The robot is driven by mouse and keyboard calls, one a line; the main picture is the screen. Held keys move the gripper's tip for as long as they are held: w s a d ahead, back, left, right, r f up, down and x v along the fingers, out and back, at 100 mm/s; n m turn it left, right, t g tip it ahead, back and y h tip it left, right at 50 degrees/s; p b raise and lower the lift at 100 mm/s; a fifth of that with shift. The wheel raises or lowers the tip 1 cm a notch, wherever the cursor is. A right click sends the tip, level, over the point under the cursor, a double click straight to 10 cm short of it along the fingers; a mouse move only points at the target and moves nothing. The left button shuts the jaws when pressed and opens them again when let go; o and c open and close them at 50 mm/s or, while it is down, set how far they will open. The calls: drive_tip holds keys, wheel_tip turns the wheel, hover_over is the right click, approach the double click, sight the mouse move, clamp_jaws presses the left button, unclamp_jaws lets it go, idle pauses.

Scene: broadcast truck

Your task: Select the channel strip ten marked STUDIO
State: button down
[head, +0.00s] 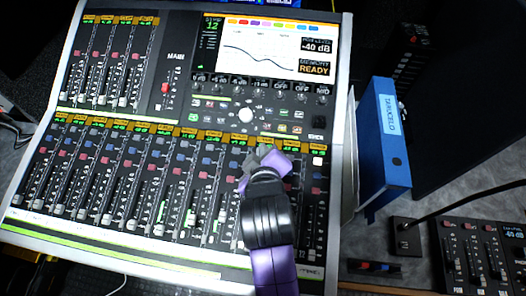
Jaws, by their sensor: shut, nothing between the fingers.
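The mixing console (160,255) fills the left and middle of the head view, tilted in the picture. Its lower bank has many channel strips, each with an orange and green label on top, coloured buttons and a fader. My gripper (262,155), grey at the tip, is shut and empty. It is over the upper part of the right-hand strips, just below their labels. My gripper and my black and purple arm hide parts of these strips. The label lettering is too small to read, so I cannot tell which strip is marked STUDIO. Contact with a button is unclear.
The console screen (262,50) shows a curve, "-40 dB" and "MEMORY READY". A white-looking button (318,160) is right of my gripper. A blue binder (383,140) stands right of the console. A smaller fader unit (475,255) is at bottom right.

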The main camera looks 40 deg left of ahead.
drive_tip(key=shift+f, duration=0.4)
idle(0.8)
drive_tip(key=shift+r, duration=0.15)
drive_tip(key=shift+r+p, duration=0.75)
drive_tip(key=shift+p, duration=0.15)
drive_tip(key=r+p, duration=0.5)
drive_tip(key=shift+s+d, duration=0.2)
drive_tip(key=shift+s, duration=0.15)
drive_tip(key=shift+f, duration=0.1)
idle(0.4)
